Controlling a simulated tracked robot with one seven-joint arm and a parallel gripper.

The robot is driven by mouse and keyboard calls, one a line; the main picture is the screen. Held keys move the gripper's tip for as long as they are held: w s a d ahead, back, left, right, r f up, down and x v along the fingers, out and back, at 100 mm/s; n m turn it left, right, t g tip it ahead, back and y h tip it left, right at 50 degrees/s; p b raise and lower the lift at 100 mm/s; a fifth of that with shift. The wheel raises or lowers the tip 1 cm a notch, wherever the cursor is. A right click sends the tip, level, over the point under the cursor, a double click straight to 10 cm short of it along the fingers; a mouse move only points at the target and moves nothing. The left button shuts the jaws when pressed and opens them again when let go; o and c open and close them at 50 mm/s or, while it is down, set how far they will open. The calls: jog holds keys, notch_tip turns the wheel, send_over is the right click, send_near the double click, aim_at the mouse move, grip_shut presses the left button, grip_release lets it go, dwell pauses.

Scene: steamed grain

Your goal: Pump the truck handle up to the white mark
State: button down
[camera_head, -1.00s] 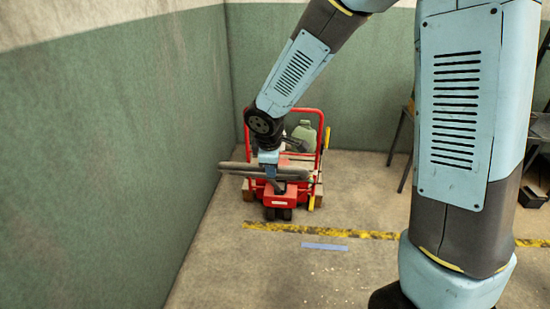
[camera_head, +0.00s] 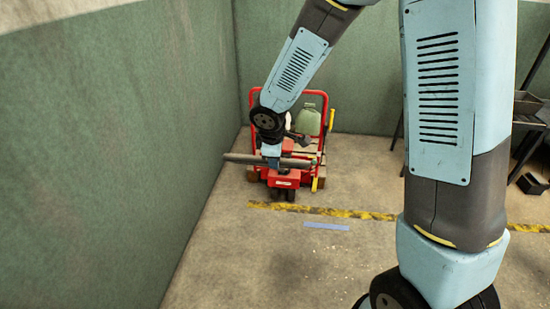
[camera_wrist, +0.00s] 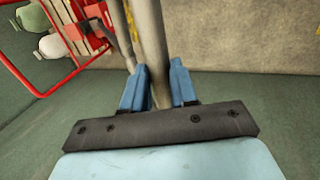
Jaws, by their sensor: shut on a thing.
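The red truck (camera_head: 284,179) stands on the floor near the back wall, with its red frame upright behind. Its grey handle bar (camera_head: 240,158) runs crosswise in front of the frame. My gripper (camera_head: 271,160) is at the bar, seen from above and behind. In the wrist view my gripper (camera_wrist: 159,88) has its blue fingers on either side of the grey bar (camera_wrist: 152,45) and is shut on it. I cannot make out the white mark clearly; my arm hides part of the truck.
A green wall (camera_head: 130,160) stands close on the left. A green canister (camera_head: 308,121) sits inside the red frame. A yellow floor line (camera_head: 350,213) and a blue tape strip (camera_head: 327,226) lie in front. A dark rack (camera_head: 528,115) stands at the right. The floor between is open.

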jog(key=c, duration=0.9)
grip_release()
jog(key=shift+a, duration=0.1)
jog(key=shift+s+r, duration=0.1)
jog(key=shift+r, duration=0.05)
jog(key=v, duration=1.3)
jog(key=shift+r, duration=0.25)
